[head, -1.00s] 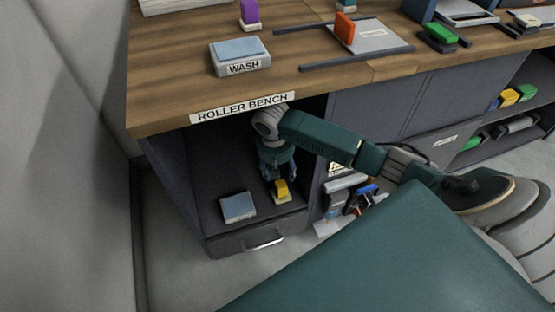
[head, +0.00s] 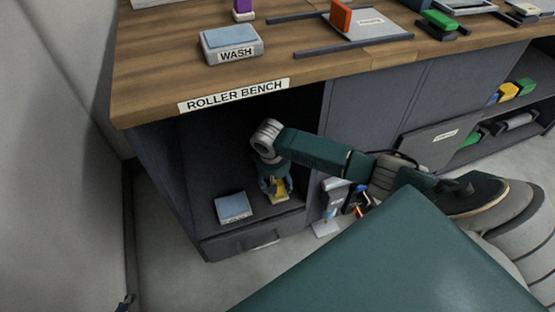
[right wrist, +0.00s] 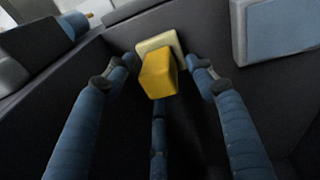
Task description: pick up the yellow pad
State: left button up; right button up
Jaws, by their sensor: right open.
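The yellow pad (head: 280,187) has a yellow block on top and a pale cream base. It stands on the floor of the open compartment under the bench, near its front right. My right gripper (head: 272,186) reaches down at the pad from above. In the right wrist view, the open fingers of my right gripper (right wrist: 160,66) lie on either side of the yellow pad (right wrist: 157,74), with gaps visible between them and the yellow block. My left gripper is not recognisable in these views.
A grey-blue pad (head: 234,207) lies left of the yellow pad in the compartment. The bench top (head: 150,75) overhangs my arm, with the WASH box (head: 232,45) on it. A drawer (head: 255,241) is below the compartment. A small dark part (head: 127,302) shows at the bottom left, unclear what.

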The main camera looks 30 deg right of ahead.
jog(key=c, duration=1.2)
jog(key=shift+o, duration=0.2)
jog(key=shift+r, duration=0.1)
